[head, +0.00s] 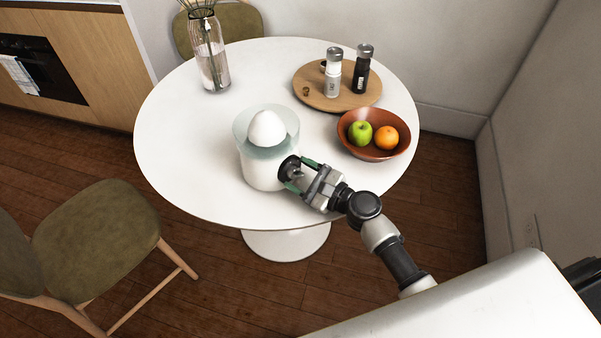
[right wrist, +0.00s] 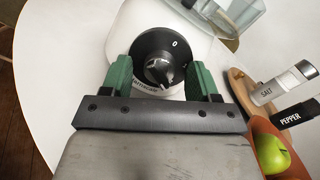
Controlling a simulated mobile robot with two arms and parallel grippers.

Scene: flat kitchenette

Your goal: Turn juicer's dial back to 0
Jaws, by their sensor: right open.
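The white juicer (head: 262,170) with a clear bowl and white cone stands near the table's front. Its black dial (right wrist: 160,60) faces my right wrist camera, with a white 0 on the upper right of its black plate. The knob in the middle has a pale pointer mark, but I cannot tell its exact setting. My right gripper (right wrist: 161,76) is open, with its green fingers on either side of the knob. Contact with the knob cannot be made out. The right gripper (head: 299,172) also shows in the head view, at the juicer's right side. My left gripper is out of view.
On the round white table (head: 180,145), a brown bowl (head: 350,140) with a green apple and an orange stands right of the juicer. Behind it is a wooden tray (head: 310,95) with salt and pepper mills. A glass vase (head: 211,65) stands at the back left.

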